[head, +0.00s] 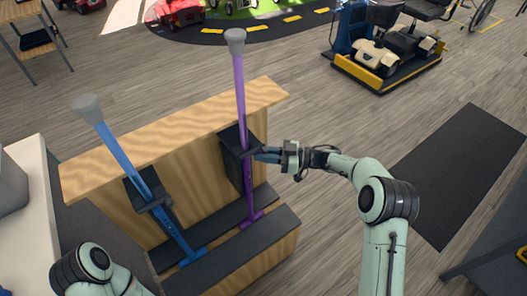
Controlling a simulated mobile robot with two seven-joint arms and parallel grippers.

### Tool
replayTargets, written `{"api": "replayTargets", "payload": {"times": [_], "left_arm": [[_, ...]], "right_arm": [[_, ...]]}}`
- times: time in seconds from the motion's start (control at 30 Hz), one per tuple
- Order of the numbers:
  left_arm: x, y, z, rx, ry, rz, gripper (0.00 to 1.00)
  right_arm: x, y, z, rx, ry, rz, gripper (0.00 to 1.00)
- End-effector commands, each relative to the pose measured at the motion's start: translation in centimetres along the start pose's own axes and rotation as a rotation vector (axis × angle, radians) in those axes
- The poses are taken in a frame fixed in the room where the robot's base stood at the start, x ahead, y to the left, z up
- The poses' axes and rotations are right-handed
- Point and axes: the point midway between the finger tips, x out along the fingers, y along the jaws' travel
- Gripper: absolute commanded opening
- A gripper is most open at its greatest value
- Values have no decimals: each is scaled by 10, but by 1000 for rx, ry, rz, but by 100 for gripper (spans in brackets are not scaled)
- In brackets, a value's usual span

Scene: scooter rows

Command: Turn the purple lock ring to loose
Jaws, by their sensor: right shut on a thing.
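The purple crutch-like pole (241,90) stands upright in the wooden stand, with a grey foot at its top end. It passes a black holder (231,158) about halfway down. My right gripper (262,155) reaches in from the right and is shut at the pole beside this holder, at the purple lock ring. The ring is too small and too covered by the fingers to make out its setting. My left arm shows at the bottom left, but its gripper is out of view.
A blue pole (120,150) leans in the same wooden stand (180,135), to the left of the purple one. A white table edge (35,190) is at the left. A dark mat (460,165) lies on the floor at the right. Mobility scooters (385,55) stand at the back.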

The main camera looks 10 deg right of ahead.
Motion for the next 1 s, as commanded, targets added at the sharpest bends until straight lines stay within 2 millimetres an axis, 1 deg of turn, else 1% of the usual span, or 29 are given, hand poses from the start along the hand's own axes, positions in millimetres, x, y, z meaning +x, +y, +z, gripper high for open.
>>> {"api": "replayTargets", "payload": {"times": [0.03, 0.2, 0.63, 0.67, 0.7, 0.73, 1.0], "left_arm": [[-4, 2, 0, 1, 2, 1, 43], [-8, 3, -1, 1, 3, 1, 43], [-8, 3, -1, 1, 3, 1, 43], [-8, 3, -1, 1, 3, 1, 43], [-8, 3, -1, 1, 3, 1, 43], [-8, 3, -1, 1, 3, 1, 43], [-8, 3, -1, 1, 3, 1, 43]], "right_arm": [[0, 2, -3, -3, 3, -14, 0], [0, 3, -2, -3, 4, -46, 0], [1, 3, -2, -3, 5, -56, 0], [1, 3, -2, -3, 5, -56, 20], [1, 3, -2, -3, 5, -55, 33], [1, 3, -2, -3, 5, -55, 43], [0, 3, -1, -2, 3, -55, 43]]}}
